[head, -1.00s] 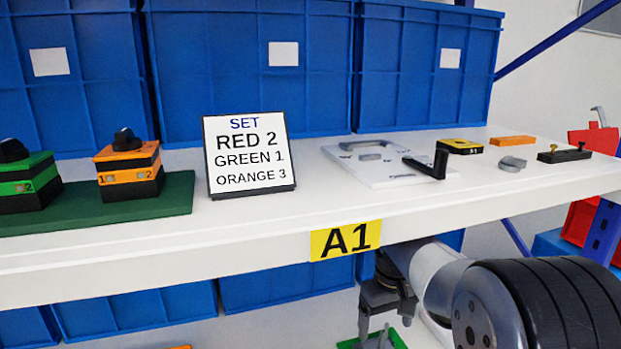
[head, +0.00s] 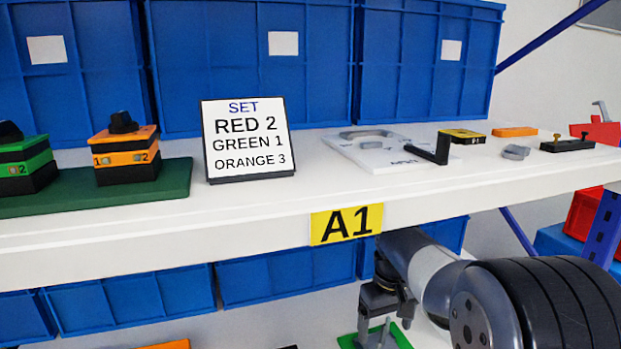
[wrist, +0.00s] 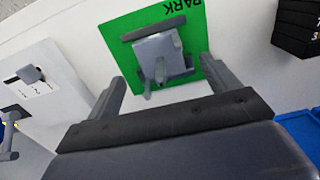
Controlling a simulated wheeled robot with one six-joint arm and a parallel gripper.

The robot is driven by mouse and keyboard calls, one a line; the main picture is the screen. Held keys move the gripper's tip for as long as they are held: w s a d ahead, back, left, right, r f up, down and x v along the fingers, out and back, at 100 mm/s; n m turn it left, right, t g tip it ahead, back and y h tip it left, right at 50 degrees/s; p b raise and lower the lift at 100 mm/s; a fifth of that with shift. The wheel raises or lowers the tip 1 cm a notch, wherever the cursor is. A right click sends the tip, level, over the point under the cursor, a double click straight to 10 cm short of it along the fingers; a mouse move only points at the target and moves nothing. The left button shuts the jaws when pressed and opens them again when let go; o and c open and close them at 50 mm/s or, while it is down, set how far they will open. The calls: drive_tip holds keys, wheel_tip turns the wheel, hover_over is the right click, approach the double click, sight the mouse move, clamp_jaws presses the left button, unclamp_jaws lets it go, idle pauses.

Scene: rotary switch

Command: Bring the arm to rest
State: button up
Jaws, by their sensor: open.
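My gripper (head: 374,332) hangs below the front edge of the upper shelf, at the lower right of the head view, beside my dark wrist and arm links. In the wrist view its two grey fingers (wrist: 163,80) stand wide apart with nothing held between them. A green plate marked PARK (wrist: 188,22) lies ahead of the fingers on a white surface. A grey block with an upright piece (wrist: 160,58) sits on that plate, in line with the gap between the fingers. Part of the green plate (head: 400,340) also shows under my gripper in the head view.
The upper shelf edge with the A1 label (head: 346,224) is above my gripper. On it stand a sign (head: 247,140), an orange switch box (head: 125,155), a green switch box (head: 25,165) and a white board (head: 375,155). A dark block (wrist: 297,30) lies right of the plate.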

drive_tip(key=shift+r+p, duration=1)
drive_tip(key=shift+r, duration=0.3)
drive_tip(key=shift+s, duration=0.1)
